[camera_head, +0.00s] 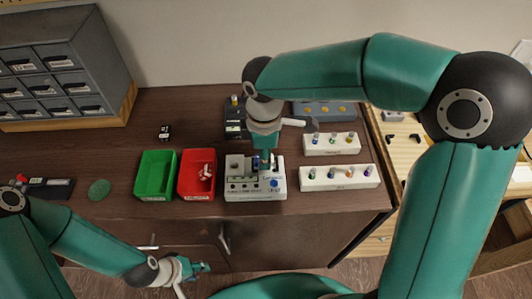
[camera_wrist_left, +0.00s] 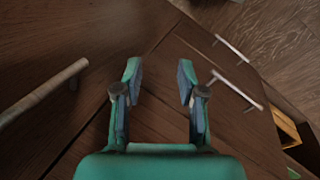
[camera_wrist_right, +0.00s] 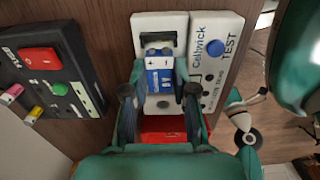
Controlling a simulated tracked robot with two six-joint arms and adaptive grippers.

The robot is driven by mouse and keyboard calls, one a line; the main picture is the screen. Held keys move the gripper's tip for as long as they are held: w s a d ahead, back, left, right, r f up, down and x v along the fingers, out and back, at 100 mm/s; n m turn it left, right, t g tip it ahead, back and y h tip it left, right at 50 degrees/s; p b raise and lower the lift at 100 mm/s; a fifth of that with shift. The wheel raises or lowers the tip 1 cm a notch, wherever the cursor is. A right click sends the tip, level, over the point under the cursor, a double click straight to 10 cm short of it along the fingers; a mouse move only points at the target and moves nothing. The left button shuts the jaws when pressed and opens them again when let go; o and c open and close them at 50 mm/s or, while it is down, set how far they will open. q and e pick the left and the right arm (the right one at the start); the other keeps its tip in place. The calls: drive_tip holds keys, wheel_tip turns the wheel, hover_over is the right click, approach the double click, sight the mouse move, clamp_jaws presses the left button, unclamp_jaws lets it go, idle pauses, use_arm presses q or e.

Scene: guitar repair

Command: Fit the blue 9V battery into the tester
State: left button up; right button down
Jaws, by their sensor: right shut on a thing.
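The tester is a pale box (camera_head: 240,196) at the middle of the bench, marked Calbwick TEST in the right wrist view (camera_wrist_right: 225,25), with a blue button (camera_wrist_right: 215,48). My right gripper (camera_head: 264,162) is over it, pointing down, shut on the blue 9V battery (camera_wrist_right: 160,82). In the right wrist view the battery lies over the tester's bay, its plus and minus end near a dark slot. I cannot tell whether it is seated or just above. My left gripper (camera_head: 204,267) is open and empty in front of the bench; its spread fingers show in the left wrist view (camera_wrist_left: 158,75).
A green bin (camera_head: 155,176) and a red bin (camera_head: 196,174) stand left of the tester. Two white racks (camera_head: 318,182) with several small parts stand to its right. A black device (camera_wrist_right: 50,60) with a red switch and a grey pedal (camera_head: 310,109) are behind.

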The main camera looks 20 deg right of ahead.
drive_tip(key=shift+f+b, duration=0.45)
drive_tip(key=shift+f, duration=0.2)
drive_tip(key=c, duration=0.8)
unclamp_jaws()
drive_tip(key=shift+c, duration=0.2)
drive_tip(key=o, duration=0.4)
drive_tip(key=shift+r, duration=0.1)
wheel_tip(320, 180, up, 7)
drive_tip(key=p, duration=0.6)
